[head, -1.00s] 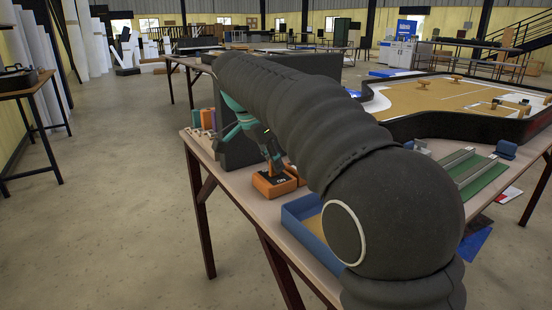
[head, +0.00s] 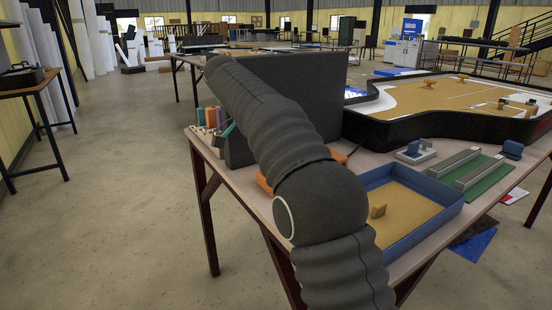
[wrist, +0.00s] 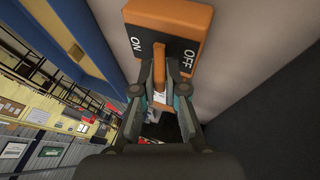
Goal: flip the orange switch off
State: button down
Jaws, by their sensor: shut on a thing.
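The orange switch (wrist: 178,17) fills the top of the wrist view, with white ON and OFF marks on its dark face. Its orange lever (wrist: 159,62) stands between the two marks; I cannot tell which side it leans to. My gripper (wrist: 159,82) is shut on the lever, one finger on each side.
A blue-rimmed tray (head: 408,248) with a tan floor stands right of my arm. A dark upright panel (head: 305,95) stands behind. A green board with grey rails (head: 468,174) lies further right. Small coloured blocks (head: 208,117) stand at the table's left end.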

jog(key=shift+f, duration=0.1)
jog(key=c, duration=1.5)
grip_release()
jog(key=shift+s, duration=0.1)
